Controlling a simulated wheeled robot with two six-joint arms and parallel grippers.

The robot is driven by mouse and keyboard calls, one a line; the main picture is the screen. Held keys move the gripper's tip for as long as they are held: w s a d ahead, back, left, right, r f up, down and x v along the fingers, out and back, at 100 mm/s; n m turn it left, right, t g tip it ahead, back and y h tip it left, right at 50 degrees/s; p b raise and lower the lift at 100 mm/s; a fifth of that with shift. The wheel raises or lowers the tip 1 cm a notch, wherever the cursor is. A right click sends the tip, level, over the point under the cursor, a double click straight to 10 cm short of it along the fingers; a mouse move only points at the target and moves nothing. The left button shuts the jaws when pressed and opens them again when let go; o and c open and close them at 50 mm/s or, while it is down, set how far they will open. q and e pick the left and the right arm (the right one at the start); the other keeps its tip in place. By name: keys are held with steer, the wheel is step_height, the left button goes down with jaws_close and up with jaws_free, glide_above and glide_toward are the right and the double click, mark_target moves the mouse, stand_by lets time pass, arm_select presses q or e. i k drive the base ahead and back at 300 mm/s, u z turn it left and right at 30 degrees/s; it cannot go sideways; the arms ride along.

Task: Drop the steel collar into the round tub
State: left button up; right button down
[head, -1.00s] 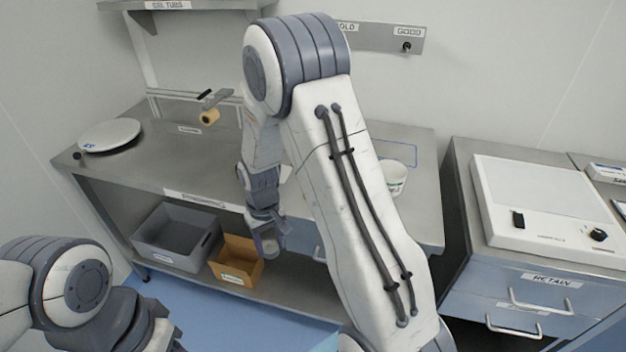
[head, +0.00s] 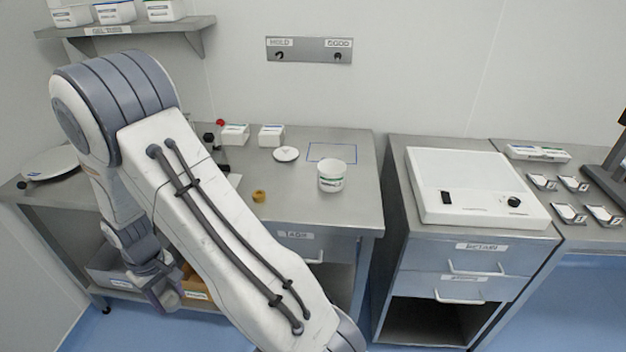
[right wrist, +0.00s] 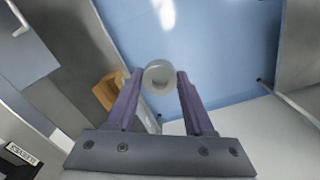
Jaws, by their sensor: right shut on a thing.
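The steel collar (right wrist: 159,76) is a short grey ring with a hole, held between the fingertips of my right gripper (right wrist: 158,82) in the right wrist view. In the head view my right gripper (head: 166,293) hangs low at the left, in front of the bench and near the bins on the lower shelf. The collar cannot be made out clearly there. The round tub (head: 331,180), white with a green label and an open top, stands upright on the bench, to the right of and higher than the gripper. My left gripper is not in view.
A brass-coloured ring (head: 259,197) and a white lid (head: 286,154) lie on the bench (head: 350,212) left of the tub. Two small white boxes stand behind. A grey bin (head: 112,268) and an orange-brown bin (head: 196,286) sit below. A white flat device (head: 475,185) is at right.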

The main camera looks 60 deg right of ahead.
mark_target(334, 185)
steer(key=z, duration=1.1)
